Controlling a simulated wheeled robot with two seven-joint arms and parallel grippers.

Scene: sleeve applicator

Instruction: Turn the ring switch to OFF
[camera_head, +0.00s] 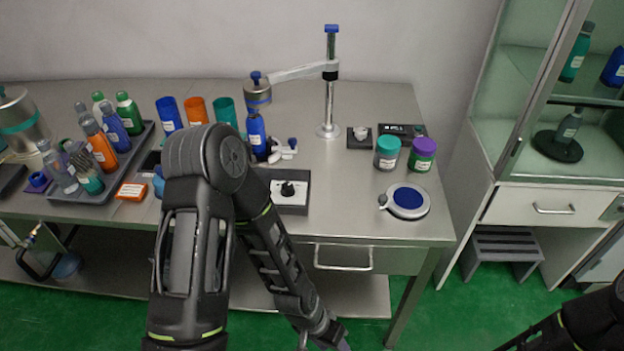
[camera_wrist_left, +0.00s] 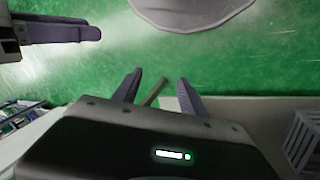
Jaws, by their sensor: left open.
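A small box with a black knob on a white plate (camera_head: 288,191) sits near the front edge of the bench. A smaller dark box with a light knob (camera_head: 359,136) stands further back. I cannot tell from labels which is the ring switch; any OFF mark is too small to read. My left gripper (camera_head: 333,341) hangs low in front of the bench, below the drawer and apart from both boxes. In the left wrist view my left gripper (camera_wrist_left: 158,88) is open and empty. A dark finger-like part at that view's upper left may be my right gripper; its opening is unclear.
My left arm hides part of the bench (camera_head: 385,225). A round blue-topped device (camera_head: 408,200), two jars (camera_head: 387,153) and a jointed stand (camera_head: 329,90) are at the right. A tray of bottles (camera_head: 75,190) is at the left. A drawer handle (camera_head: 343,266) projects in front.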

